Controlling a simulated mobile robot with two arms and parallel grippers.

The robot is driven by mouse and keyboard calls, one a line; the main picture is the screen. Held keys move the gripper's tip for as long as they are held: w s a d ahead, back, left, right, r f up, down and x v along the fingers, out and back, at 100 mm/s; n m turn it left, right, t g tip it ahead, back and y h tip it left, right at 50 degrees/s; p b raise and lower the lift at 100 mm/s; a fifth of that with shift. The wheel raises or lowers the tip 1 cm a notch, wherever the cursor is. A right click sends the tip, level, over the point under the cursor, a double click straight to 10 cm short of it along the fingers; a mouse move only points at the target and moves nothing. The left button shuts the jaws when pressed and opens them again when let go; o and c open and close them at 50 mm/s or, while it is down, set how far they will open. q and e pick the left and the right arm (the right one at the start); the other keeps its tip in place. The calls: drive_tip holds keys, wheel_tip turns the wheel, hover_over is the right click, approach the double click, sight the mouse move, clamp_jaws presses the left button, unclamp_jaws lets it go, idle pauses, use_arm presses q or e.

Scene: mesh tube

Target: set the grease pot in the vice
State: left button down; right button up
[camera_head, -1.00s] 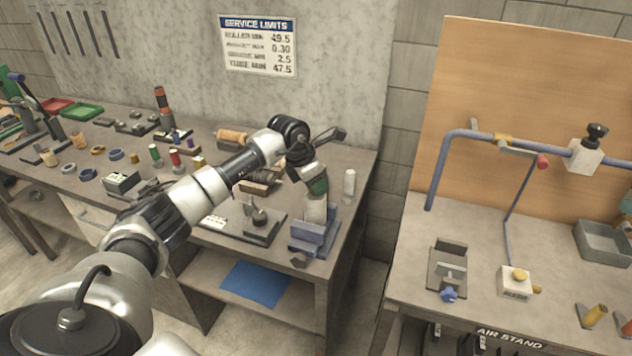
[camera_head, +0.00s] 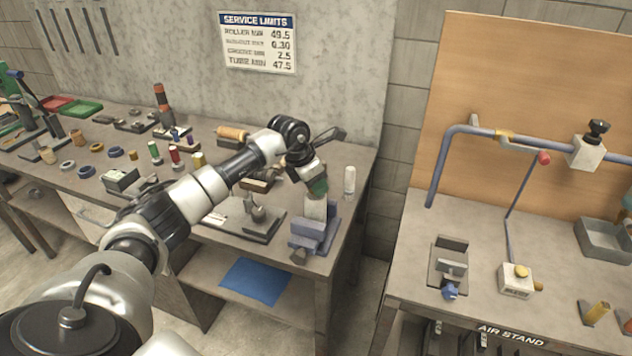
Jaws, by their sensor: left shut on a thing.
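The blue-grey vice (camera_head: 314,238) stands at the front right corner of the left bench. My left gripper (camera_head: 315,182) is above it, pointing down and shut on a dark green piece, which I take to be the grease pot (camera_head: 318,188). A pale grey block shows directly under the green piece, at the vice. I cannot tell whether it is part of the pot or a vice jaw, or whether the pot touches the vice. The fingertips are small and partly hidden. My right gripper is not in view.
A white cylinder (camera_head: 349,183) stands close to the right of the gripper. A dark plate with a fixture (camera_head: 256,218) lies left of the vice. Spools, rings and small blocks crowd the bench further left. A gap separates it from the air stand bench (camera_head: 400,270).

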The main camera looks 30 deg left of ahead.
use_arm(q)
drive_tip(key=shift+f, duration=0.15)
drive_tip(key=c, duration=0.7)
unclamp_jaws()
drive_tip(key=b+v, duration=0.3)
drive_tip(key=v, duration=0.8)
